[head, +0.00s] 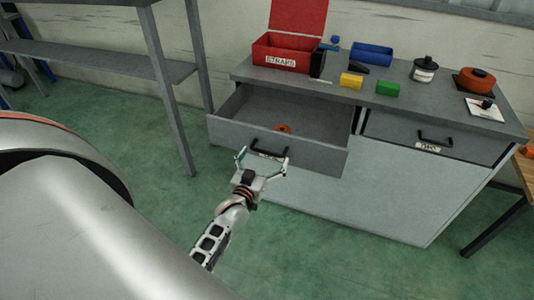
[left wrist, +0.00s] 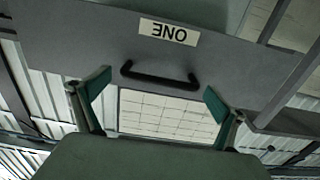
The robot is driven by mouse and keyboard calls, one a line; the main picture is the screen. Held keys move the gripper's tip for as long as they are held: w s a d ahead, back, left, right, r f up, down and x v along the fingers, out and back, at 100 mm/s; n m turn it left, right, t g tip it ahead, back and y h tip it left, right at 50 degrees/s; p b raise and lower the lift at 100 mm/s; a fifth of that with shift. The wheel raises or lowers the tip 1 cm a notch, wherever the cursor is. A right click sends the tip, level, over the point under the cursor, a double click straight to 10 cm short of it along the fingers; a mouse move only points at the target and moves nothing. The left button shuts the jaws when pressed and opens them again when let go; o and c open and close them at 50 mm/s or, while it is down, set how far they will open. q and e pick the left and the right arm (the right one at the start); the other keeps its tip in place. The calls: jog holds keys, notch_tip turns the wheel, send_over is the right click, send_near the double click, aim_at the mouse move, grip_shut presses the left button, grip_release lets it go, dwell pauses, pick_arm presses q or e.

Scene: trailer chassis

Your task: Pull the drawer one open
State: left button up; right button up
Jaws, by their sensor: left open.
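The grey drawer one (head: 225,133) stands pulled out from the left part of the workbench, and its inside shows. An orange item (head: 284,128) lies in it near the front. Its black handle (head: 269,150) is on the front panel, and in the left wrist view the handle (left wrist: 160,76) sits beside an upside-down label "ONE" (left wrist: 169,33). My left gripper (head: 262,161) is open just in front of the handle. In the left wrist view its two green-tipped fingers (left wrist: 154,95) are spread wide, with the handle beyond and between them, apparently untouched. My right gripper is not in view.
The closed drawer two (head: 390,133) is to the right. On the bench top (head: 310,88) stand a red box (head: 285,50), a blue bin (head: 371,53), yellow and green blocks, a black-lidded jar and an orange round item. A grey table (head: 170,85) stands left; green floor between is clear.

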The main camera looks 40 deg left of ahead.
pick_arm(q)
jog(key=v, duration=1)
jog(key=shift+d, duration=0.1)
jog(key=s+d+f+m+g+h, duration=0.3)
jog(key=s+d+f, duration=0.3)
jog(key=d, duration=0.3)
jog(key=s+d+f+m+g+h, duration=0.3)
jog(key=s+d+f, duration=0.3)
jog(key=s+d, duration=0.3)
jog(key=shift+m+g+h, duration=0.4)
jog(key=shift+m, duration=0.1)
